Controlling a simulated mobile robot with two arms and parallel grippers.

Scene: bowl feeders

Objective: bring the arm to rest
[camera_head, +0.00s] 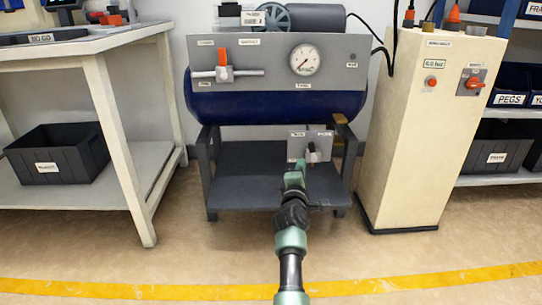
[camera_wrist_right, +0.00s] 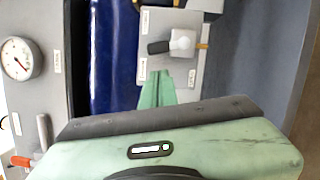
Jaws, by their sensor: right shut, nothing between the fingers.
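My right arm reaches forward from the bottom middle of the head view. Its green gripper (camera_head: 298,168) is in front of the lower part of the compressor, just below a small grey valve plate (camera_head: 297,148) with a dark handle. In the right wrist view the fingers (camera_wrist_right: 157,80) are together with nothing between them. They point at the edge of the valve plate (camera_wrist_right: 190,66), which carries a pale knob and black lever (camera_wrist_right: 160,47). I cannot tell whether the fingertips touch the plate. My left gripper is not in view.
The compressor's blue tank (camera_head: 275,106) has a panel with a gauge (camera_head: 305,60) and an orange-handled valve (camera_head: 223,62). A workbench (camera_head: 145,215) stands left, a beige cabinet (camera_head: 420,140) right. Shelves with bins (camera_head: 495,158) are far right. The floor in front is clear.

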